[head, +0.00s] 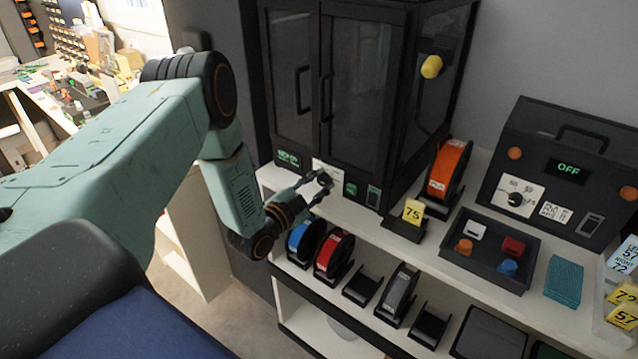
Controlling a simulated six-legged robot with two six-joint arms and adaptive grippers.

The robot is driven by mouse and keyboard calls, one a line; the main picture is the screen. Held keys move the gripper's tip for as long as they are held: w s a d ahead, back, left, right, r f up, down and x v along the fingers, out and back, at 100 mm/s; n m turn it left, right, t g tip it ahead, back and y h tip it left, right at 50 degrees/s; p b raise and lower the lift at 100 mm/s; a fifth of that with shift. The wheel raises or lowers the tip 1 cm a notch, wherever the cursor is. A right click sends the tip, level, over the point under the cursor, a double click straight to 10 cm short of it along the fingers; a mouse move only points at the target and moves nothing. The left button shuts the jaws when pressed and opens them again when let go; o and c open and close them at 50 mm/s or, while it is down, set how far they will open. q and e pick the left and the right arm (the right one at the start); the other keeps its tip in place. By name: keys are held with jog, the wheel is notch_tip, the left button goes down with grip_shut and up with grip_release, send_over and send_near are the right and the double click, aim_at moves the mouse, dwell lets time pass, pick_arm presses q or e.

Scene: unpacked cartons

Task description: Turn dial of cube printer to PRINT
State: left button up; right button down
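The cube printer (362,85) is a tall black cabinet with two glass doors, both shut. Its lower front strip has a small green-lit display (288,158), too small to read surely. Beside it is a white dial plate (328,168) with a dark dial (325,178), partly covered by my gripper, so its setting cannot be read. My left gripper (320,186) reaches in from the left in front of this plate. Its fingers look apart, with tips close to the dial; I cannot tell whether they touch it. My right gripper is not in view.
A black box with an OFF display (569,169) stands at right. A dark tray (467,281) of small blocks, an orange spool (447,168) and a yellow 75 card (413,210) share the white shelf. Blue (304,238) and red (333,254) spools stand below, near my wrist.

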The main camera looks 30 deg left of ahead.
pick_arm(q)
jog(key=o, duration=0.4)
jog(key=shift+s, duration=0.1)
jog(key=s, duration=0.8)
jog(key=s+a, duration=0.1)
jog(key=s, duration=0.2)
jog(key=shift+s, duration=0.4)
